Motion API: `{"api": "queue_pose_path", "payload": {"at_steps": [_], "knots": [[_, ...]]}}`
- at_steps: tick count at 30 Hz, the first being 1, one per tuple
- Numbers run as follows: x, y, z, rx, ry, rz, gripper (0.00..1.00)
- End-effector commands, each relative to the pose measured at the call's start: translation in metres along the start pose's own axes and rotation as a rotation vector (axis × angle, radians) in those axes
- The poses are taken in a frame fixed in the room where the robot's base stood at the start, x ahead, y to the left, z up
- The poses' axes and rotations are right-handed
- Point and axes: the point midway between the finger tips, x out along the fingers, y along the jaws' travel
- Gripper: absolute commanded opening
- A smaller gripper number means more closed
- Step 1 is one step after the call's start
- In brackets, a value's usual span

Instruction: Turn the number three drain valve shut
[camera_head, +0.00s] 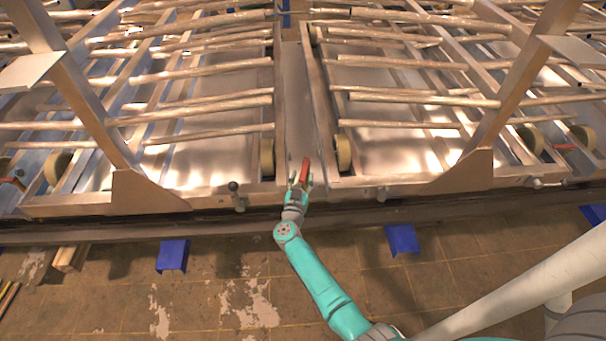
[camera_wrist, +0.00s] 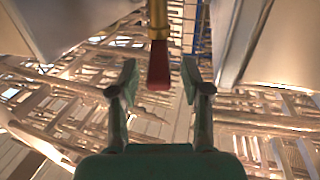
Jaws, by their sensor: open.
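A red handle (camera_head: 305,168) stands at the middle of the frame's front beam in the head view, right at my gripper (camera_head: 300,183). In the wrist view the red handle (camera_wrist: 158,68) hangs from a brass-coloured collar (camera_wrist: 158,32). Its end lies between the two fingertips of my gripper (camera_wrist: 160,82), with a visible gap on each side. The gripper is open and holds nothing. No number shows on the handle, so I cannot tell if it is valve three. The valve body is not clearly seen.
Other red handles show at the far left (camera_head: 12,181) and far right (camera_head: 564,147). A dark-knobbed lever (camera_head: 236,192) sits on the front beam left of my gripper. Metal racks fill the back. Blue blocks (camera_head: 172,255) and bare tiled floor lie in front.

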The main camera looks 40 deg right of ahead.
Motion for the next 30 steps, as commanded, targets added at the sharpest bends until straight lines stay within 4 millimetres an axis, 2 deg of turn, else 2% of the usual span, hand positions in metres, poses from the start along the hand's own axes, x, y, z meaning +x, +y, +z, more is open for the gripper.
{"api": "queue_pose_path", "payload": {"at_steps": [6,12,18,27,28,30], "knots": [[-0.046,-0.001,0.001,0.0,-0.001,-0.004,0.48],[-0.079,-0.001,0.0,0.0,-0.001,-0.004,0.48],[-0.095,-0.001,0.0,0.0,0.0,-0.002,0.48],[-0.097,0.0,0.0,0.0,0.0,0.0,0.48],[-0.097,0.0,0.0,0.0,0.0,0.0,0.43],[-0.098,0.001,0.0,0.0,0.001,-0.003,0.25]]}}
